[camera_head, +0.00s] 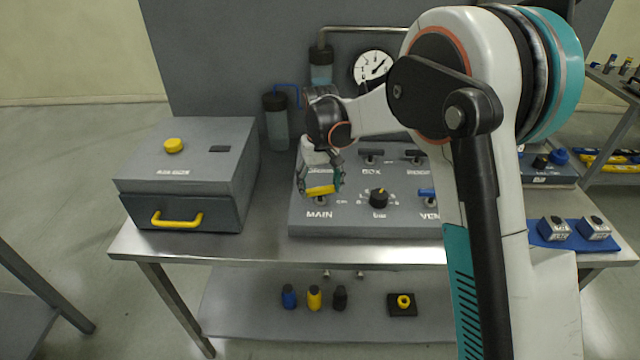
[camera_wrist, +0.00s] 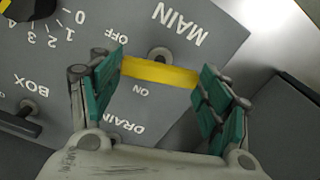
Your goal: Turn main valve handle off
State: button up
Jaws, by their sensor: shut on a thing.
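The main valve handle (camera_head: 320,190) is a yellow bar above the MAIN label on the grey control panel (camera_head: 345,222). In the wrist view the yellow handle (camera_wrist: 158,73) lies between my gripper's teal fingers, with the OFF label on one side of it and the ON label on the other. My gripper (camera_head: 321,185) is shut on the handle, with a finger at each end in the wrist view (camera_wrist: 160,80). The handle's pivot shows beside the bar, towards the MAIN label. My wrist hides part of the panel behind it in the head view.
A black knob (camera_head: 378,198) and a blue handle (camera_head: 427,193) sit to the right on the panel. A grey box with a yellow drawer handle (camera_head: 177,219) stands left. A gauge (camera_head: 374,67) and bottles are behind. The bench front edge is clear.

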aim_at(320, 188)
jog(key=shift+m, duration=1.5)
jog(key=o, duration=1.1)
jog(key=shift+c, duration=0.2)
notch_tip(320, 188, up, 12)
